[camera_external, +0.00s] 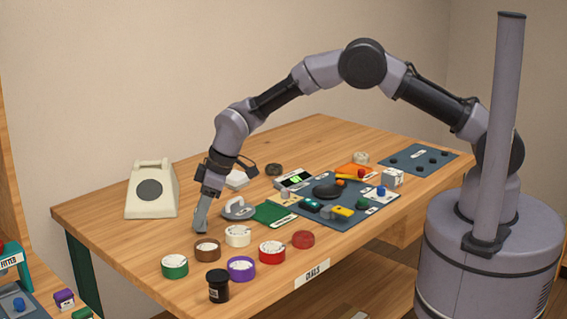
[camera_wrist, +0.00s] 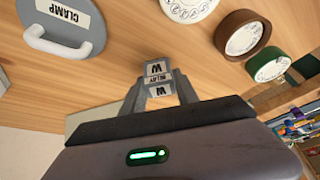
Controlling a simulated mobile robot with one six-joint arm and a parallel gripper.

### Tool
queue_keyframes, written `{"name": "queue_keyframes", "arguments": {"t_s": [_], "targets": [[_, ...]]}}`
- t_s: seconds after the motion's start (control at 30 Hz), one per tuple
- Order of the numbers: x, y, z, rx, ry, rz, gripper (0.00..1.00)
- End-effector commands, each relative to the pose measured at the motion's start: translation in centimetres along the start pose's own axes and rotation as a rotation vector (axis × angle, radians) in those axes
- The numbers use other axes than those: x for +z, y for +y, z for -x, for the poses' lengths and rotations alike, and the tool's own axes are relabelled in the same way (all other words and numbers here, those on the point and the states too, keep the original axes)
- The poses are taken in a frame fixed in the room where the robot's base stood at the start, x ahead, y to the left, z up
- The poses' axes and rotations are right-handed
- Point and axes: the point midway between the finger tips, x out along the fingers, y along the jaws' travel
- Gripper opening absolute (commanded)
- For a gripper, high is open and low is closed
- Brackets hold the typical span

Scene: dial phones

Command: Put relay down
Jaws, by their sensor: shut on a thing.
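The relay (camera_wrist: 158,79) is a small grey block with white labels reading "RELAY" and "W". It sits between the two fingers of my gripper (camera_wrist: 160,90) in the wrist view.
A cream phone (camera_external: 152,190) stands behind and left of my gripper. A clamp disc (camera_external: 238,209) is to the right. Brown (camera_external: 207,251), green (camera_external: 175,267) and white (camera_external: 237,236) dials lie in front. Bare wood lies left of my gripper.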

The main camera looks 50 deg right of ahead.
Motion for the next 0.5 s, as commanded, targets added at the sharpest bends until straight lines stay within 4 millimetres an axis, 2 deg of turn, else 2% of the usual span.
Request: {"name": "queue_keyframes", "arguments": {"t_s": [0.17, 0.2, 0.27, 0.5], "targets": [[0.18, 0.00, -0.40, 0.000, 0.000, 0.000, 0.00], [0.15, 0.00, -0.30, 0.000, 0.000, 0.000, 0.44], [0.14, 0.00, -0.27, 0.000, 0.000, 0.000, 0.56], [0.13, -0.01, -0.26, 0.000, 0.000, 0.000, 0.58]]}}
